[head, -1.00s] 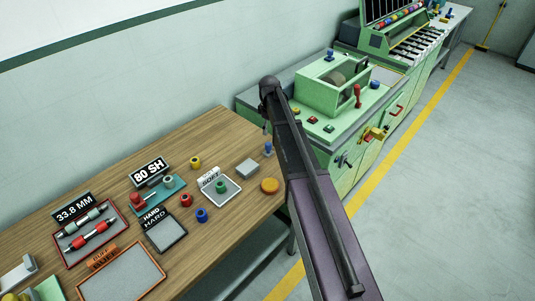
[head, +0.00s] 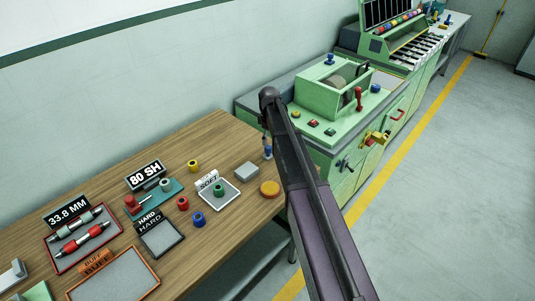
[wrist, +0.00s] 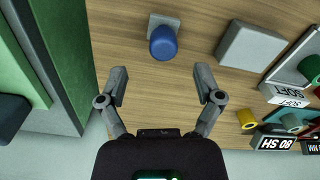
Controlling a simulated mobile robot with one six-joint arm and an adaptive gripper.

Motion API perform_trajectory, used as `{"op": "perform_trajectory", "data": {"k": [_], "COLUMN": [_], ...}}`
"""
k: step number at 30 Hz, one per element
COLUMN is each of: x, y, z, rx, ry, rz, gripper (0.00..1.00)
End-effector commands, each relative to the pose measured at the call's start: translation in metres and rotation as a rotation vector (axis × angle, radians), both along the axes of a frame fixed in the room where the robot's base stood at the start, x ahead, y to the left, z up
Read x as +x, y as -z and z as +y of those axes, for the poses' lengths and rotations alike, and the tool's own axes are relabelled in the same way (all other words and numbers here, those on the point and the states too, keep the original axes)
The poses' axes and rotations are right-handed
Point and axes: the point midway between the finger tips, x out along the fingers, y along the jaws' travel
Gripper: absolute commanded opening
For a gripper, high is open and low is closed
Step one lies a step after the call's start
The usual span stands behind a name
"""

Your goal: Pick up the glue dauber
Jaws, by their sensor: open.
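The likely glue dauber (wrist: 164,43) is a blue, round-topped piece standing on a small grey base on the wooden table. In the head view the dauber (head: 267,151) stands near the table's right end, partly behind my arm. My gripper (wrist: 161,77) is open and empty above the table. In the wrist view its two fingers are spread to either side, and the blue top lies just beyond the fingertips, roughly centred between them. Neither finger appears to touch it. In the head view my gripper is mostly hidden by the arm.
A grey block (wrist: 252,52) stands beside the dauber. A yellow roller (wrist: 246,119) and the SOFT tray (head: 232,200) lie farther along. The green machine (head: 320,105) stands close past the table's end. An orange disc (head: 270,188) sits at the front edge.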

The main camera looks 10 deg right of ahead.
Motion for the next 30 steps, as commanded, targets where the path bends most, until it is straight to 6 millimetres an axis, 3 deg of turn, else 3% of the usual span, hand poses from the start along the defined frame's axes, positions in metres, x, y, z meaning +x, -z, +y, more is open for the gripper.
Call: {"op": "perform_trajectory", "data": {"k": [8,24,30], "x": [-0.001,-0.003,-0.003], "y": [0.009,0.048,0.053], "z": [0.001,0.004,0.004], "rx": [0.000,0.000,0.000], "ry": [0.000,0.000,0.000], "rz": [0.000,0.000,0.000], "gripper": [0.84,0.84,0.84]}}
